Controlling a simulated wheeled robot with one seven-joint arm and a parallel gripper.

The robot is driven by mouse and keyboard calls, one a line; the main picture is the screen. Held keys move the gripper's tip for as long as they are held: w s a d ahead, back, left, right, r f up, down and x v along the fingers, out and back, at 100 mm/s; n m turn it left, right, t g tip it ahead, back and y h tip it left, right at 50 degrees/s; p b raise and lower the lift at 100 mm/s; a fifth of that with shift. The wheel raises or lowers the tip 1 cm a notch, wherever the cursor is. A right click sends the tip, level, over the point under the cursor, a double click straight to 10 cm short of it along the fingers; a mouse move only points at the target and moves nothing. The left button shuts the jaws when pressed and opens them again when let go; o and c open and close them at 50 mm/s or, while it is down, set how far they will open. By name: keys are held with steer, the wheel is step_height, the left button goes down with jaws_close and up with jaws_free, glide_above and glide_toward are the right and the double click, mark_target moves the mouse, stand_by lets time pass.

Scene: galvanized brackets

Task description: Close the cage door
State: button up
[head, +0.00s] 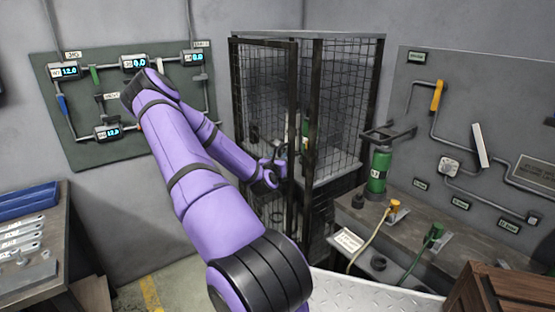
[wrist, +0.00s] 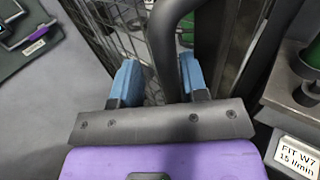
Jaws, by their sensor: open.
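The wire-mesh cage (head: 345,95) stands in the back corner with a dark metal frame. Its mesh door (head: 265,85) looks ajar, with a gap between its dark edge post and the cage's corner post. My gripper (head: 272,170) is at the door's front at about mid height, partly hidden by my purple arm. In the wrist view my gripper (wrist: 158,75) is open, its blue fingers on either side of a thick dark curved bar, which looks like the door handle (wrist: 163,45). I cannot tell whether either finger touches the bar.
A workbench (head: 405,235) with a green bottle (head: 378,170) and hose fittings stands right of the cage. A gauge panel (head: 105,95) hangs on the left wall. A bench with tools (head: 25,240) is at left, and a wooden crate (head: 500,290) is at lower right.

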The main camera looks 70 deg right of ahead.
steer(key=a, duration=1)
steer(key=shift+s+a, duration=0.3)
steer(key=shift+a, duration=0.1)
